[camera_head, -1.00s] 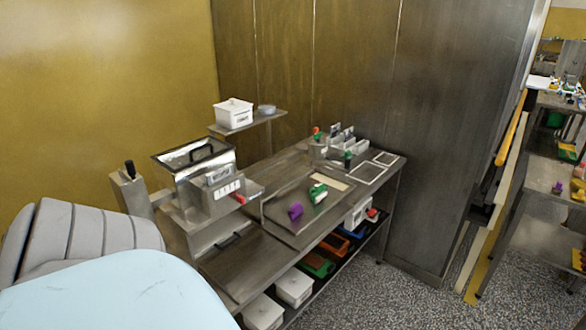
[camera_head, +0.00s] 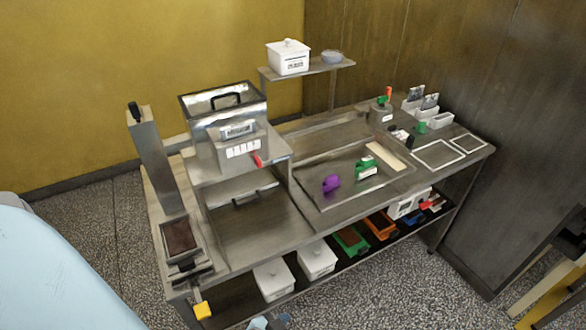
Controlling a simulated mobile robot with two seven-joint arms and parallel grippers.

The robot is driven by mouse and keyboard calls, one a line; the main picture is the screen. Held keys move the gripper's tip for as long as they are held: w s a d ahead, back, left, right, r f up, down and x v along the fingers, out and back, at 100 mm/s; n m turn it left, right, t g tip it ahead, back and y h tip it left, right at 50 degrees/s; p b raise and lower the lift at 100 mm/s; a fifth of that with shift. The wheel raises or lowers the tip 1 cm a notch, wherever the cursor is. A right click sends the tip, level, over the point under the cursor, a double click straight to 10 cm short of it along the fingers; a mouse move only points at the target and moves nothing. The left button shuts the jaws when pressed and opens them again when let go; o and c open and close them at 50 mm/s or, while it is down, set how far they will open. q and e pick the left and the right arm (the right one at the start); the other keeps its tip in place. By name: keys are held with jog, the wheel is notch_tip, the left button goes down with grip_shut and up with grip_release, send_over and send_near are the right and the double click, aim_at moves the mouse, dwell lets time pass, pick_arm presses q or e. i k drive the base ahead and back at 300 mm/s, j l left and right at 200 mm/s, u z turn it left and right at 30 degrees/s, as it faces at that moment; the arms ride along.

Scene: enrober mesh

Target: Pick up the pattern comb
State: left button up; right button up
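I cannot tell for sure which item is the pattern comb. A purple handled tool (camera_head: 331,183) and a green-and-white handled tool (camera_head: 367,168) lie apart in the shallow metal tray (camera_head: 318,205) on the steel bench, and either may be it. A cream flat strip (camera_head: 385,156) lies behind the green tool. Neither gripper can be made out. A light blue part of mine fills the lower left corner, and a small bluish piece shows at the bottom edge.
A steel machine (camera_head: 228,135) with a lidded tank stands on the bench's left part. A white lidded box (camera_head: 288,57) sits on a raised shelf (camera_head: 308,69). White boxes and coloured bins (camera_head: 351,240) fill the lower shelf. Speckled floor (camera_head: 400,290) lies clear in front.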

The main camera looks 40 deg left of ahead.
aim_at(331, 182)
jog(key=i+l+u, duration=0.15)
jog(key=u, duration=0.3)
jog(key=i+l+u, duration=0.2)
jog(key=u, duration=0.25)
jog(key=i+l+u, duration=0.15)
jog(key=u, duration=0.3)
jog(key=l, duration=0.1)
